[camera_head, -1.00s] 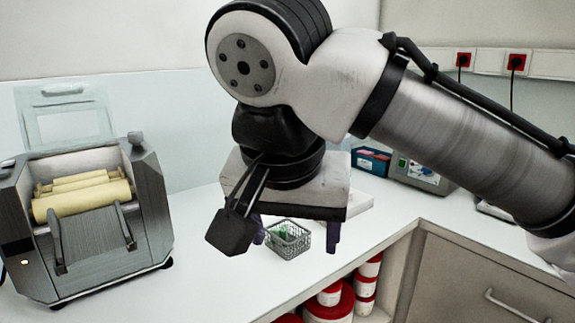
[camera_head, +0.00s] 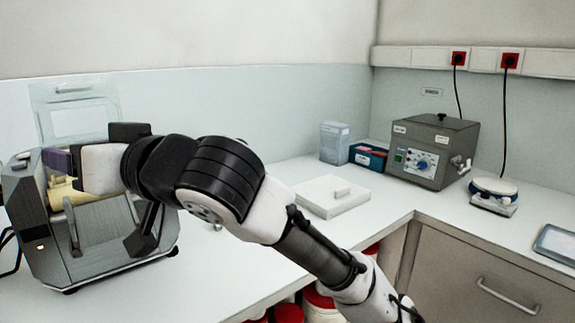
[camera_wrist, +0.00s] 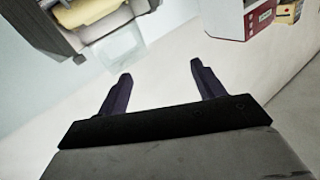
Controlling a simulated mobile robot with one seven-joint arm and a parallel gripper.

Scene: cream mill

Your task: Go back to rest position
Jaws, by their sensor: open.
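My gripper (camera_wrist: 160,88) is open in the wrist view, with two dark purple fingers apart and nothing between them. In the head view it (camera_head: 57,162) is at the left, in front of the cream mill (camera_head: 100,242), which it partly covers. One purple finger shows there. My arm reaches across the counter from the lower right. The mill is grey metal with yellowish rollers (camera_head: 62,190); it also shows at the upper left of the wrist view (camera_wrist: 88,12). From the head view I cannot tell the gap between gripper and mill.
Red-lidded tubs (camera_head: 290,313) stand below. The wire basket is not visible.

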